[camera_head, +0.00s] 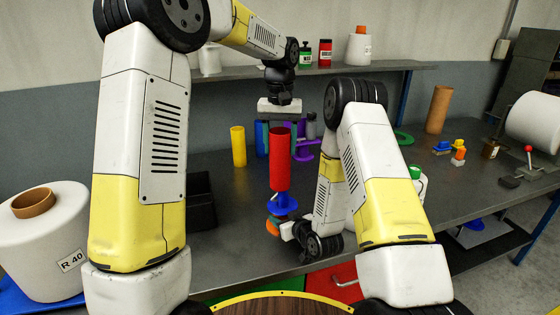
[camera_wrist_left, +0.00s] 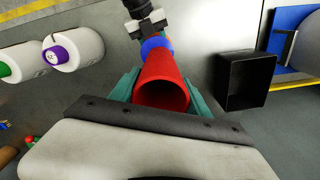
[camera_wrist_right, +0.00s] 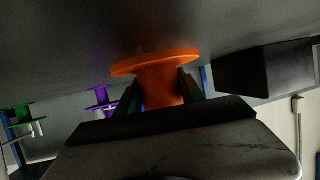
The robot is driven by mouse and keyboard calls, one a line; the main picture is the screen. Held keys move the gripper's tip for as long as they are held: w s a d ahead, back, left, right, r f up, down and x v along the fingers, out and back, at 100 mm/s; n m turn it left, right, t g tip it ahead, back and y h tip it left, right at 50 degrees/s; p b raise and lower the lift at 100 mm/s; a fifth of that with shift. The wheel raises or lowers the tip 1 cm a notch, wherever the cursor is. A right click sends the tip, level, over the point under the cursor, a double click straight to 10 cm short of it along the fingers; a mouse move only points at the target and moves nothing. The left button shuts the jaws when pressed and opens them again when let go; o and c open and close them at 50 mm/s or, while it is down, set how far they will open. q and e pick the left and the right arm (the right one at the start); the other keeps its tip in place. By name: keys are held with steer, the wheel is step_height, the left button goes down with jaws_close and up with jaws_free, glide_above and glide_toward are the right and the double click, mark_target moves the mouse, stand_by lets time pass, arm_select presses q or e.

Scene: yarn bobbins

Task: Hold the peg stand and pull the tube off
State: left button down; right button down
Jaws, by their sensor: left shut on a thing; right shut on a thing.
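The red tube (camera_head: 280,165) stands upright near the front edge of the table. My left gripper (camera_head: 281,131) comes from above and is shut on its upper end. In the left wrist view the tube (camera_wrist_left: 163,80) sits between the teal fingers, its open mouth towards the camera. The blue part of the peg stand (camera_head: 284,205) is right below the tube; I cannot tell how far the peg reaches inside. An orange part (camera_head: 272,228) shows under the blue.
A black bin (camera_head: 201,205) stands left of the tube. A yellow tube (camera_head: 238,146) and purple pieces (camera_head: 305,145) stand behind. A large white bobbin (camera_head: 45,240) is at the left. A brown tube (camera_head: 438,108) stands far right. The table between is mostly clear.

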arm_select(q)
step_height(320, 180, up, 2)
steer(key=shift+r, duration=0.25)
arm_select(e)
steer(key=c, duration=0.6)
jaws_free()
steer(key=shift+c, duration=0.2)
